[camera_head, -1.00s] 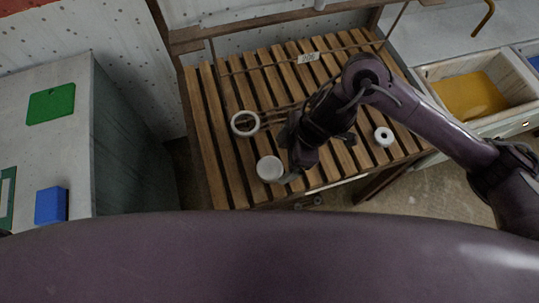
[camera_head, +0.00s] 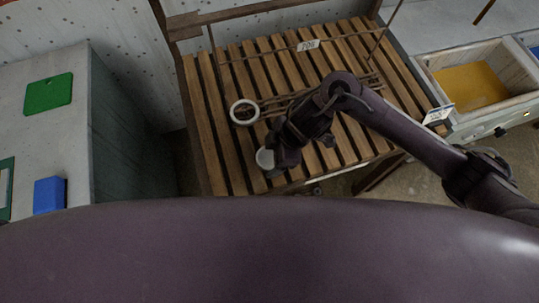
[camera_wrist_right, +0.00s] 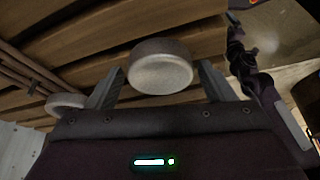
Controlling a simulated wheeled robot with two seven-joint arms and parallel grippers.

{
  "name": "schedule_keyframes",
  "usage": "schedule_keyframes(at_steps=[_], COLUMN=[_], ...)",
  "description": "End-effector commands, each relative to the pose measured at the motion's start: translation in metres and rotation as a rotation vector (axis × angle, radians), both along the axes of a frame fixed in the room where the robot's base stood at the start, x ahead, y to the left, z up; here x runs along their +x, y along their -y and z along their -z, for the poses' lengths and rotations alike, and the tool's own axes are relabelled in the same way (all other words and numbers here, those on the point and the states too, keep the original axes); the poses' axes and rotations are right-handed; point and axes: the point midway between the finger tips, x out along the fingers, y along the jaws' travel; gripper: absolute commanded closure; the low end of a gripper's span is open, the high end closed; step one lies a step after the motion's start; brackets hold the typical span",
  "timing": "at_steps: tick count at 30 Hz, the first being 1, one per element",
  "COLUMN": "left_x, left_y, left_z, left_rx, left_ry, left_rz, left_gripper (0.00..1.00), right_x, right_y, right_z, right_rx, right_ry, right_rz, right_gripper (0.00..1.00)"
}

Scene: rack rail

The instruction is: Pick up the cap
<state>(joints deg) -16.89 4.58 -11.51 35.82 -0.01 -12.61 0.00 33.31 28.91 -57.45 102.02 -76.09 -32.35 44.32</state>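The cap is a short white round piece (camera_head: 264,158) near the front edge of the slatted wooden rack (camera_head: 222,150). In the right wrist view the cap (camera_wrist_right: 160,68) lies between and just ahead of the two fingertips, with narrow gaps on both sides. My right gripper (camera_head: 273,166) is at the cap, its fingers partly covering it in the head view. In the right wrist view the right gripper (camera_wrist_right: 161,72) is open. My left gripper is not in view.
A white ring (camera_head: 244,112) lies on the slats behind the cap, beside thin brown rods. A grey cabinet at left holds a green plate (camera_head: 48,94) and a blue block (camera_head: 50,195). A tray with a yellow bottom (camera_head: 470,88) stands at right.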

Motion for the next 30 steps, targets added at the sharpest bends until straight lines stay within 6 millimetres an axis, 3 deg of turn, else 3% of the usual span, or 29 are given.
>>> schedule_keyframes(at_steps=[1,8,20,25,30], left_x=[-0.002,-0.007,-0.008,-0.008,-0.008], left_y=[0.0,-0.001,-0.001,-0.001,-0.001], left_z=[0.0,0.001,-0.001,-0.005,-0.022], left_rx=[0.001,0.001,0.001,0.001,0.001], left_ry=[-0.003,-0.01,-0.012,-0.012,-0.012], left_rz=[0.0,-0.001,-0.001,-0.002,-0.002], left_gripper=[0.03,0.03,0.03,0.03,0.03], right_x=[0.0,0.0,0.001,0.001,0.003], right_y=[0.0,0.0,0.0,0.0,0.0], right_z=[0.0,0.0,-0.01,-0.035,-0.087], right_rx=[0.0,0.0,0.002,0.002,0.0], right_ry=[0.0,0.0,0.001,0.006,0.012], right_rz=[0.0,0.0,-0.001,-0.001,-0.004], right_gripper=[0.31,0.6,0.61,0.61,0.61])
